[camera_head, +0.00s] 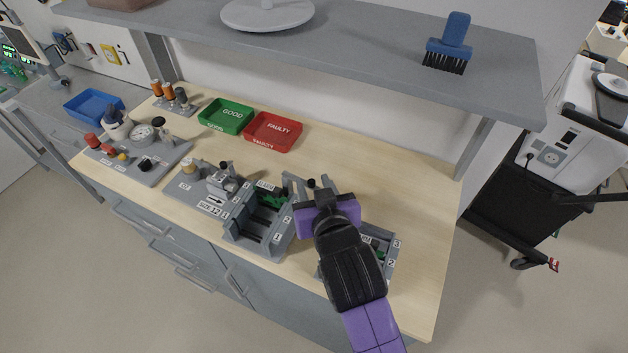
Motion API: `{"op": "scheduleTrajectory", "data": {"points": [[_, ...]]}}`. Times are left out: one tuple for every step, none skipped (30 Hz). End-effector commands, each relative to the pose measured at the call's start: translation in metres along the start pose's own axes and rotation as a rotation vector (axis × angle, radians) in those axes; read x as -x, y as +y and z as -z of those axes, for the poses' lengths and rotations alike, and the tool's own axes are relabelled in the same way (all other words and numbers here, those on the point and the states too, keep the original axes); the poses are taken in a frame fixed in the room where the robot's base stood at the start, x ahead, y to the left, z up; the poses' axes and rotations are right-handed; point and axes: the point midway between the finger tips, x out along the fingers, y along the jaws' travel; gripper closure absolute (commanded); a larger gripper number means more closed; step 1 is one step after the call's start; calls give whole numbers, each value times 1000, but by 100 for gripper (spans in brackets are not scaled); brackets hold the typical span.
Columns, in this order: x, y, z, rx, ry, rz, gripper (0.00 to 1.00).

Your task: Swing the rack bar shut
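A grey rack (246,238) with numbered slots stands near the front edge of the bench. A green board sits in its far part, and the nearer slots look dark and empty. A second grey rack (389,262) with numbers 2 and 3 stands to the right, largely hidden by my arm. Grey upright parts rise between the racks just left of my gripper; I cannot tell which of them is the bar or how far it is swung. My gripper (319,199) points down over the gap between the racks. Its wrist hides the fingertips, and no held thing shows.
A green GOOD tray (226,117) and a red FAULTY tray (273,132) stand behind. A grey fixture (190,192) and a parts board (138,155) are to the left. A shelf (360,45) with a blue brush (449,43) overhangs the back. Bare bench lies at right.

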Motion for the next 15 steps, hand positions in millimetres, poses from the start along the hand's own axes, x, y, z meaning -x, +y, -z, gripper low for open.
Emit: {"op": "scheduleTrajectory", "data": {"points": [[-4,0,1,0,0,0,62],[-5,0,1,0,1,0,62],[-7,0,0,0,1,0,62],[-8,0,0,0,0,0,62],[-9,0,0,0,0,0,62],[-9,0,0,-1,0,0,62],[-9,0,0,-1,0,0,62],[-9,0,0,-1,0,0,62],[-9,0,0,-1,0,0,62],[-9,0,0,-1,1,0,62],[-9,0,0,-1,1,0,62],[-9,0,0,-1,1,0,62],[-9,0,0,-1,1,0,68],[-9,0,0,-1,1,0,74],[-9,0,0,-1,1,0,82]]}}
